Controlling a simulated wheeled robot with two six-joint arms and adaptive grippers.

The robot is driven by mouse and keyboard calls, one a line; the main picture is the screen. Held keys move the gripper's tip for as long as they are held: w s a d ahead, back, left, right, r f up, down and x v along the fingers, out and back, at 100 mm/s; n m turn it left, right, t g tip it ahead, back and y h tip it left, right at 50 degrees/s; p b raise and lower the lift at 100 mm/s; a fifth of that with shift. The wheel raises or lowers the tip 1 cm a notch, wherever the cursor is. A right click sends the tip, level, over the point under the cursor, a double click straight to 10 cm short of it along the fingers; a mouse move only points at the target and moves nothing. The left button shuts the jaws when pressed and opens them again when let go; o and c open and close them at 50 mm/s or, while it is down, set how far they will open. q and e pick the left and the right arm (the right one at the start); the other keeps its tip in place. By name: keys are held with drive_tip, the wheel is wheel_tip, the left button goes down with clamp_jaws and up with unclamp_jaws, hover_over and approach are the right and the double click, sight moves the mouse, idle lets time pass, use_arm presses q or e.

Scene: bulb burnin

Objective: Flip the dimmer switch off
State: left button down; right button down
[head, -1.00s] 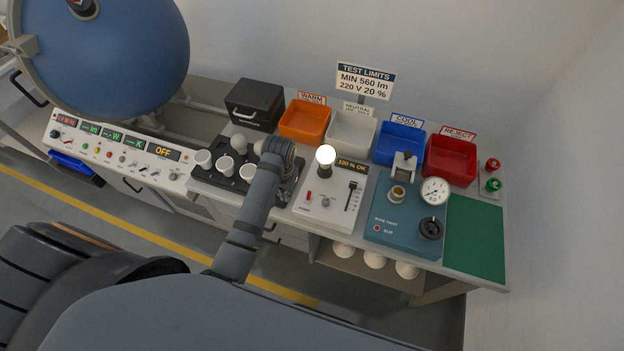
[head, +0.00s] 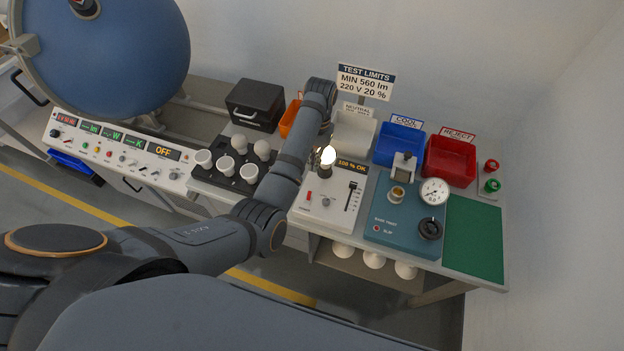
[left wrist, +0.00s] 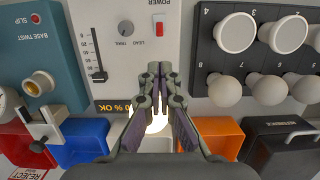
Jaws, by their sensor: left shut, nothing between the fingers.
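The dimmer unit is a pale box (head: 325,213) with a red power switch (head: 309,196), a small knob and a black slider (head: 352,196). A lit bulb (head: 328,156) stands at its back beside a display reading 100 % OK. In the left wrist view the red switch (left wrist: 159,29) is at the top, past the fingertips, and the slider (left wrist: 99,76) is left of them. My left gripper (left wrist: 160,70) is shut and empty above the unit, apart from the switch. It partly covers the bulb (left wrist: 157,122). In the head view the gripper (head: 317,160) is partly hidden by my arm. My right gripper is not in view.
A black bulb tray (head: 222,178) is left of the unit. The teal base-twist tester (head: 402,222) is right of it. Coloured bins, including blue (head: 399,143) and red (head: 450,161), line the back. The green mat (head: 474,238) is bare.

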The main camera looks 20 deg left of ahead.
use_arm(q)
drive_tip(key=p, duration=0.1)
hover_over(312, 185)
drive_tip(key=s, duration=0.2)
drive_tip(key=f, duration=0.8)
drive_tip(key=shift+d+f, duration=0.15)
drive_tip(key=shift+d, duration=0.1)
drive_tip(key=shift+s+f, duration=0.1)
drive_tip(key=shift+f, duration=0.6)
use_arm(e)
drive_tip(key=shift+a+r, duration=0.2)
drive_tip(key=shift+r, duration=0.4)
